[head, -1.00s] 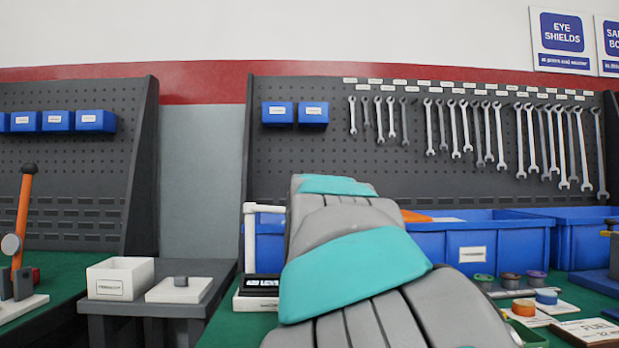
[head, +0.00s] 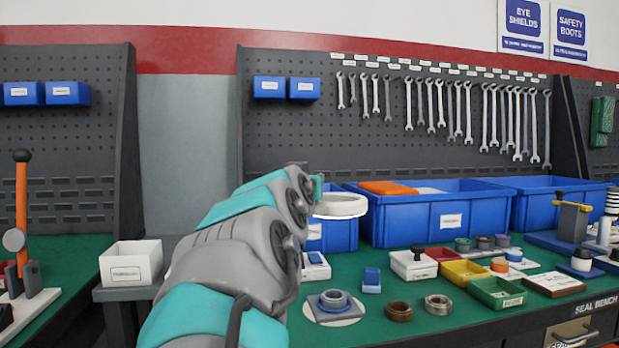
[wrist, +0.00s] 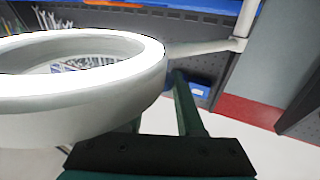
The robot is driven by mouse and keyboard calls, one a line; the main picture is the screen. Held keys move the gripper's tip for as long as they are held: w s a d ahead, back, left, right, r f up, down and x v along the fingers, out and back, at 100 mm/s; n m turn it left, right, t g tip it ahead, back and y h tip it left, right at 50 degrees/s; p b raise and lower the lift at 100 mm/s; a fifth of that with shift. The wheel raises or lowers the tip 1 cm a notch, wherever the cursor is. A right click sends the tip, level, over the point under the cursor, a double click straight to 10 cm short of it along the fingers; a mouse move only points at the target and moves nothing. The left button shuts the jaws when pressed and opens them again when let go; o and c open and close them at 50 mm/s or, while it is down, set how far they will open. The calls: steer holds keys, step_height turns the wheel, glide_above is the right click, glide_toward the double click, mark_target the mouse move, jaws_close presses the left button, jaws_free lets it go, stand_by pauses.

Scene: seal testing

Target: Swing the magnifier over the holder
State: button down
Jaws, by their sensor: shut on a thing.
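The magnifier (head: 342,205) is a thick white ring, held level above the green bench in the head view. It fills the left of the wrist view (wrist: 150,88), where a thin arm joins it to a white upright post (wrist: 245,20). My gripper (head: 318,188) is shut on the magnifier's rim; its dark green fingers show partly behind the ring in the wrist view. What looks like the holder (head: 320,312), a grey square base with a blue-grey ring, stands on a white disc nearer the front. The magnifier appears above and behind it. My arm hides the post in the head view.
Blue bins (head: 470,198) line the back of the bench. Small green (head: 497,293), yellow and red trays lie to the right. Two metal rings (head: 438,305) and a small blue block (head: 371,280) lie near the holder. A white box (head: 130,264) stands left.

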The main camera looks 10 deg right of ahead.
steer(key=shift+f, duration=0.1)
steer(key=c, duration=0.5)
jaws_free()
steer(key=shift+a, duration=0.1)
steer(key=shift+c, duration=0.2)
